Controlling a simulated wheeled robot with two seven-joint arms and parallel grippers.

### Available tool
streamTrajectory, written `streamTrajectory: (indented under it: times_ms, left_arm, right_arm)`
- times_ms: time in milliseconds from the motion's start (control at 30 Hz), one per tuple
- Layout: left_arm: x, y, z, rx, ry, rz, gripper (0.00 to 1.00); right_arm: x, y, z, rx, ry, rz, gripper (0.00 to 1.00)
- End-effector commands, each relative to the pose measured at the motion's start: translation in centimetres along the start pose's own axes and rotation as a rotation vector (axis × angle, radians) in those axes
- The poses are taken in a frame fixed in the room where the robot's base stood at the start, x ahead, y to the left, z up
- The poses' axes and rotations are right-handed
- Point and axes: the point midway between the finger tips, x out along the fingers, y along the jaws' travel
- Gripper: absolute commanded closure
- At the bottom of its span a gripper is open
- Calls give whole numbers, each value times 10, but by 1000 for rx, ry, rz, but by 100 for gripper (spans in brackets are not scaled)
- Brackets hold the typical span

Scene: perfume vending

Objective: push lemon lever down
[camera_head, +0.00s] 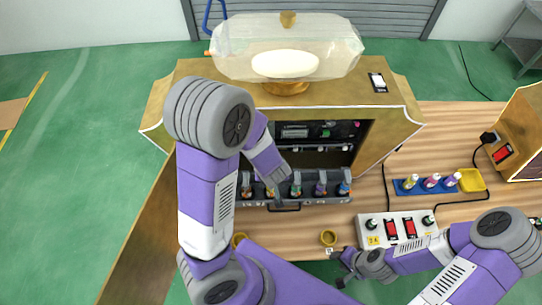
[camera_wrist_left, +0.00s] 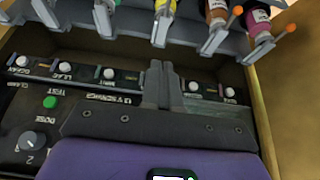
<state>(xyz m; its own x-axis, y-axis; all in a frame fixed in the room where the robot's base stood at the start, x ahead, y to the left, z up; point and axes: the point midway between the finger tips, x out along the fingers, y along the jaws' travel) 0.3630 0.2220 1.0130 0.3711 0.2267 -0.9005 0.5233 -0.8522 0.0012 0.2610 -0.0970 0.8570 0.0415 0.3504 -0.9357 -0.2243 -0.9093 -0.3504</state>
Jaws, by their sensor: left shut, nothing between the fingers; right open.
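The dispenser's row of bottles and grey levers (camera_head: 322,188) sits at the front of the cabinet in the head view. In the left wrist view, a yellow bottle (camera_wrist_left: 165,8) shows at the top edge with a grey lever (camera_wrist_left: 161,28) by it; which lever is lemon is not clearly readable. My left gripper (camera_head: 279,200) reaches down over the row, beside the yellow part, and hides some of it. In the wrist view its fingers (camera_wrist_left: 166,72) are shut and empty, in front of a labelled panel (camera_wrist_left: 85,75). My right gripper (camera_head: 341,266) is open near the front edge.
A clear tank (camera_head: 235,60) stands on the cabinet (camera_head: 190,68). A switch box (camera_head: 412,220), a blue tray of small bottles (camera_head: 415,189) and a yellow dish (camera_head: 471,180) are to the right.

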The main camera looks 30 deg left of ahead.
Motion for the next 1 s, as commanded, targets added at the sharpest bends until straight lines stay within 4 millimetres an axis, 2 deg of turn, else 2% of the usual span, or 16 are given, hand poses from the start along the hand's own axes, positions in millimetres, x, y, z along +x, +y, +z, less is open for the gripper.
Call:
streamTrajectory:
  times_ms: [33,167,533,800,1000]
  left_arm:
    - [-9,0,-2,2,0,0,100]
    - [-22,0,-3,2,0,0,100]
    - [-44,1,-3,-1,4,6,100]
    - [-68,1,-6,-3,5,4,100]
    - [-73,0,-5,2,-1,0,100]
  right_arm:
    - [-9,-3,0,0,0,0,57]
    - [-21,-8,1,0,0,0,57]
    - [4,1,0,0,0,0,57]
    - [10,4,0,0,0,0,57]
    - [10,4,0,0,0,0,57]
